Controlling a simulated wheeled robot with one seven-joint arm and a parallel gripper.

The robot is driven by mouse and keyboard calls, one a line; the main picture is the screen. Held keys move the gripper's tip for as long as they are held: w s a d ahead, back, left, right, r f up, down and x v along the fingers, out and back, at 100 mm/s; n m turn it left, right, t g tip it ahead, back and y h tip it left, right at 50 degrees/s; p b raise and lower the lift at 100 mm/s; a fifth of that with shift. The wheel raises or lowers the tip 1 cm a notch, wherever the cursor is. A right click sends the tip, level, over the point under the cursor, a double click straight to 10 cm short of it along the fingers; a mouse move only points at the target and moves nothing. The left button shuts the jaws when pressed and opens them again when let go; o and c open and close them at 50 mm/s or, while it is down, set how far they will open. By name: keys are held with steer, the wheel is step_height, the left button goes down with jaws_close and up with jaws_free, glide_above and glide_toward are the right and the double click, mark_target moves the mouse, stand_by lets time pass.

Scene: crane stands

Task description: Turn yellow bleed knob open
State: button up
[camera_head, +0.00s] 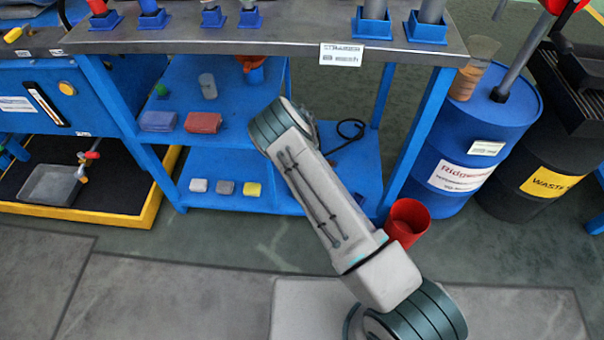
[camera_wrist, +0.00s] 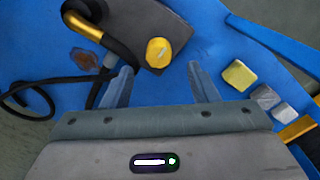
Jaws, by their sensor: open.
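In the wrist view, a round yellow knob (camera_wrist: 158,52) sits at the edge of a dark grey block (camera_wrist: 150,18) on a blue surface. My gripper (camera_wrist: 160,84) is open and empty. Its two fingers point toward the block, and the knob lies ahead of the gap between them, apart from both. In the head view, my arm covers the gripper and this knob. Another round yellow-orange knob (camera_head: 67,88) shows on the blue panel at the left.
A brass fitting (camera_wrist: 84,26) with a black hose (camera_wrist: 22,85) lies left of the knob. A yellow block (camera_wrist: 239,75) and grey blocks lie to the right. In the head view, the blue shelf unit (camera_head: 420,130) surrounds my arm. A red bucket (camera_head: 408,218) stands at its foot.

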step_height(320, 180, down, 5)
steer(key=shift+f+b, duration=0.1)
steer(key=shift+b, duration=0.55)
steer(key=shift+d, duration=0.1)
steer(key=c, duration=1)
